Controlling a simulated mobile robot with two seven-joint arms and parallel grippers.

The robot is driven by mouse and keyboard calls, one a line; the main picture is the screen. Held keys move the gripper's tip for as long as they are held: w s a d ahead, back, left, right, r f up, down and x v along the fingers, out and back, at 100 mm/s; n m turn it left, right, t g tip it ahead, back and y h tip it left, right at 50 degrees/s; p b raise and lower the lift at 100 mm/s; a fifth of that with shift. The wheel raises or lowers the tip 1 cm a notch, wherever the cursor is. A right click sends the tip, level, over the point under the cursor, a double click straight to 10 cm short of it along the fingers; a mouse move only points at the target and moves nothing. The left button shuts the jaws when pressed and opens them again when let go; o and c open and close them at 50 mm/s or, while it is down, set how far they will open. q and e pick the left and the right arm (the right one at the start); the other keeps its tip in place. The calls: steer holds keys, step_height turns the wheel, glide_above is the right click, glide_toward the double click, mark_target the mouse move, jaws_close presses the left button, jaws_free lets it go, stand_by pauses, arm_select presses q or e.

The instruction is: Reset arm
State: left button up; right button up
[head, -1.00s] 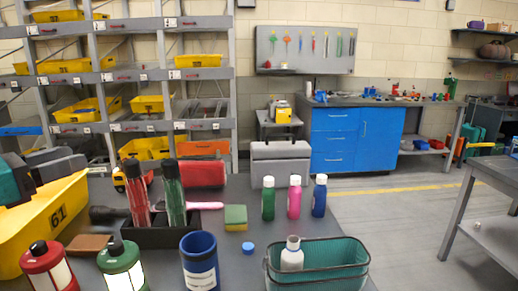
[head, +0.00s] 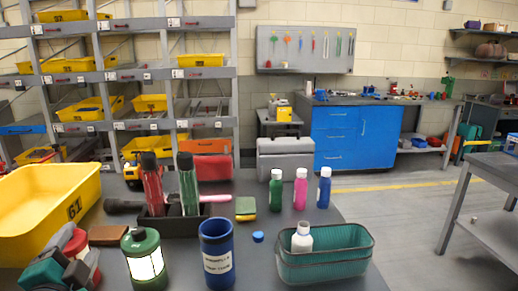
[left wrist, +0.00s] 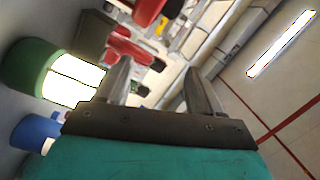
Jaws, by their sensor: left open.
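My left gripper (head: 68,270) is low at the left front edge of the head view, partly cut off by the frame. It is in front of a red canister (head: 76,240) and partly hides it. In the left wrist view the two fingers (left wrist: 160,85) stand apart with nothing between them. A green canister with a white label (left wrist: 62,78) shows to their left, and it also stands right of the gripper in the head view (head: 144,262). My right gripper is not in view.
A yellow bin (head: 40,205) stands at the left. A black holder with bottles (head: 172,225), a blue cup (head: 216,252), a teal basket (head: 325,262) holding a white bottle, and three coloured bottles (head: 301,188) stand on the grey table. Open floor (head: 400,225) lies beyond it.

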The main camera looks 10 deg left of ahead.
arm_select(q)
steer(key=s+d+f+n+g+h, duration=0.1)
steer(key=s+d+f+n+g, duration=0.25)
steer(key=f, duration=0.35)
steer(key=s+d+f+n+g+h, duration=0.1)
steer(key=s+d+f+n+g, duration=0.1)
steer(key=s+d+f+g, duration=0.3)
steer(key=s+d+f+n+g+h, duration=0.2)
steer(key=s+d+f+g+h, duration=0.4)
steer(key=s+d, duration=0.4)
steer(key=w+d+f+t, duration=0.2)
steer(key=w+f+t, duration=0.5)
steer(key=f, duration=0.3)
steer(key=shift+w+d+m+t+h+p, duration=0.35)
steer(key=shift+d+m+t+h, duration=0.1)
steer(key=shift+t, duration=0.3)
steer(key=shift+r, duration=0.1)
